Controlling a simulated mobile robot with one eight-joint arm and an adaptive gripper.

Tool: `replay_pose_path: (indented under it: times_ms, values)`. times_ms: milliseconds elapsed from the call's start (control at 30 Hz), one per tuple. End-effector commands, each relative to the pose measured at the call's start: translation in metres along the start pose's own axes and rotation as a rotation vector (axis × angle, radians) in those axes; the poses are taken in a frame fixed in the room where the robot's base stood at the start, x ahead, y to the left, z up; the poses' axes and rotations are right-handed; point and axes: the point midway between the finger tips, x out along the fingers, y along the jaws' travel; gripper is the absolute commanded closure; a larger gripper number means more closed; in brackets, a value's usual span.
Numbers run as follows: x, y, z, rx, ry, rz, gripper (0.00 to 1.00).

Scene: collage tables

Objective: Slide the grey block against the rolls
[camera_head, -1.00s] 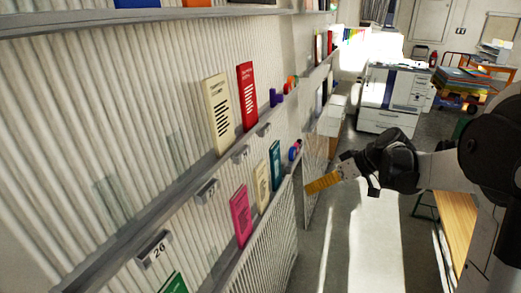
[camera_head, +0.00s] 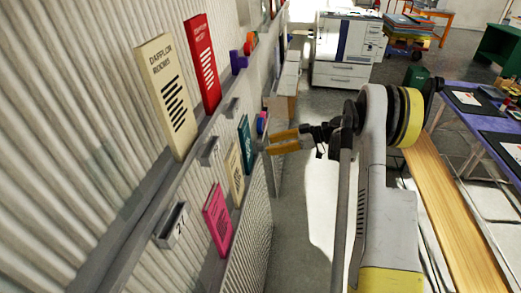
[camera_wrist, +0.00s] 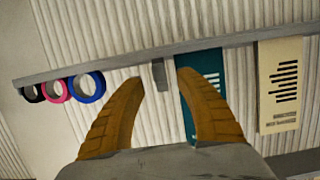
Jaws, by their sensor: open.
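The grey block (camera_wrist: 159,73) is a small dark-grey piece at the shelf ledge in the wrist view, which looks upside down. It lies between the rolls (camera_wrist: 64,88) and a teal book (camera_wrist: 203,92). The rolls are rings in black, pink and blue, side by side; a clear gap separates the blue one from the block. My gripper (camera_wrist: 160,78) is open, its orange fingers on either side of the block in the picture; contact cannot be told. In the head view my gripper (camera_head: 269,143) reaches the lower ledge by the rolls (camera_head: 261,122); I cannot make out the block there.
Cream (camera_head: 235,173) and pink (camera_head: 217,219) books stand nearer on the lower ledge. An upper ledge carries cream (camera_head: 166,95) and red (camera_head: 202,63) books and small grey holders. Floor is free right of the wall; a wooden bench (camera_head: 445,220) stands at the right.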

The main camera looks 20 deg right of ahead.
Motion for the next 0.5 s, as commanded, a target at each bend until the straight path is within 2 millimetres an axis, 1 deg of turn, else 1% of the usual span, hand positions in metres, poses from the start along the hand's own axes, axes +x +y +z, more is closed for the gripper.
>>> replay_pose_path:
  times_ms: [33,100,200,333,500]
  values:
    - [0.011,-0.001,0.003,0.0,0.0,-0.002,0.59]
    - [0.023,-0.001,0.002,0.0,0.0,-0.001,0.59]
    - [0.035,0.0,0.001,0.001,-0.001,0.0,0.59]
    - [0.042,0.0,0.001,0.001,-0.001,0.001,0.59]
    - [0.043,0.0,0.0,0.001,-0.001,0.001,0.59]
